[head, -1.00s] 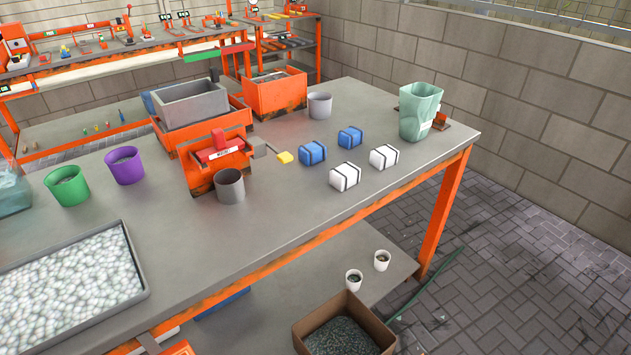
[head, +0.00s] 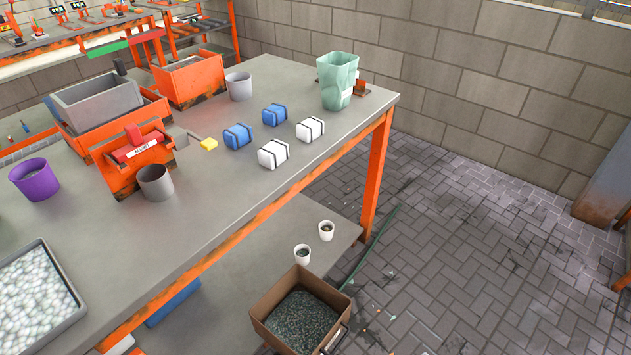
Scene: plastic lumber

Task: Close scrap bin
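No bin in view carries a label that I can read as scrap. An open brown bin (head: 267,331) with dark granular pieces in it stands low at the bottom centre, beside the table's lower shelf. Its top is uncovered, and a dark handle-like part shows at its right front corner. I cannot tell whether this is the scrap bin. Neither of my grippers is in view.
The grey-topped table (head: 210,235) with orange legs fills the left. It holds a green translucent bin (head: 337,82), blue blocks, white blocks (head: 310,129), an orange machine (head: 133,160) and a pellet tray (head: 72,318). The paved floor (head: 480,255) at right is mostly clear.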

